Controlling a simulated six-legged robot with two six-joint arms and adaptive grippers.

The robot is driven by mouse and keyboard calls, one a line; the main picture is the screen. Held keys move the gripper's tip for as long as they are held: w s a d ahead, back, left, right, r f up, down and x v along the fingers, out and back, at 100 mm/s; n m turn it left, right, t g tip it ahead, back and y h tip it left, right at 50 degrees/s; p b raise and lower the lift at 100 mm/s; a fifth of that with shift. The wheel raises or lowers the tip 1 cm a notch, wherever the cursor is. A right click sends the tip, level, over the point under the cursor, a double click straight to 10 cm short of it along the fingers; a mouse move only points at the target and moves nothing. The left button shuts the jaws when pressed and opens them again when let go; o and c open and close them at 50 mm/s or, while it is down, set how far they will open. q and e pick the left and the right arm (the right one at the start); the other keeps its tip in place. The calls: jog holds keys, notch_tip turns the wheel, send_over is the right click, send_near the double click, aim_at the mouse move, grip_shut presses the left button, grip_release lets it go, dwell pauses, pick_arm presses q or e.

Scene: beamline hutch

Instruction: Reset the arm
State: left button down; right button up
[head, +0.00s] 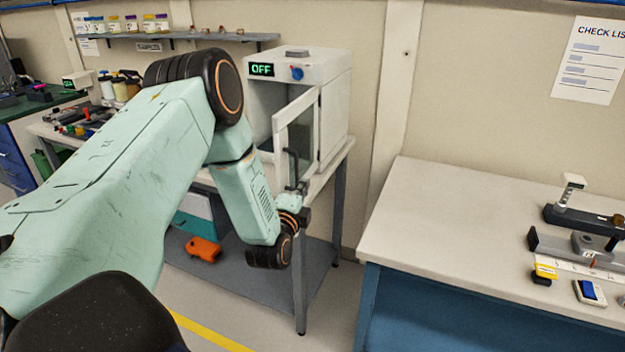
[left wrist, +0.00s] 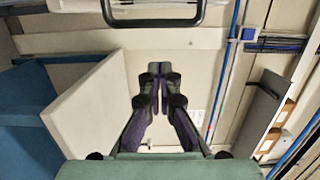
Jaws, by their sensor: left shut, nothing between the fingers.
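My left arm reaches in from the left in the head view and bends down in front of a white oven-like box (head: 326,120). My left gripper (head: 303,188) is small and partly hidden there, close to the box's open door (head: 297,115). In the left wrist view the left gripper (left wrist: 157,75) shows its two fingers together, with nothing between them. A dark bar handle (left wrist: 152,20) crosses the top of that view, apart from the fingertips in the picture. My right gripper is not in view.
The box shows a green "OFF" display (head: 262,69) and stands on a bench with a grey lower shelf (head: 270,285). An orange object (head: 203,249) lies low behind my arm. A pale table (head: 450,220) at right holds several tools, with its left part clear.

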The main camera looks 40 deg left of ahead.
pick_arm(q)
jog(key=v, duration=0.3)
jog(key=shift+s+a, duration=0.25)
jog(key=shift+s, duration=0.15)
jog(key=s+d+f+n+g+h+b, duration=0.2)
jog(key=s+d+f+n+g+h, duration=0.15)
jog(key=s+d+f+n, duration=0.55)
jog(key=s+d+f+n+g+h+b, duration=0.25)
jog(key=s+d+f+g, duration=0.2)
jog(key=f, duration=0.75)
jog(key=s+d+f+g+b, duration=0.2)
jog(key=s+f+g+b, duration=0.1)
jog(key=s+f, duration=0.2)
jog(key=s+d+f+n+g+b, duration=0.1)
jog(key=s+d+f+g+b, duration=0.1)
jog(key=s, duration=0.8)
jog(key=s+d+f+n+g+b, duration=0.1)
jog(key=s+d+f+g+b, duration=0.2)
jog(key=s+f+b, duration=0.2)
notch_tip(320, 180, down, 3)
jog(key=s, duration=0.2)
jog(key=shift+s+d+r+g+h, duration=0.2)
jog(key=shift+s+d+g+h, duration=0.1)
jog(key=shift+s+d+h, duration=0.1)
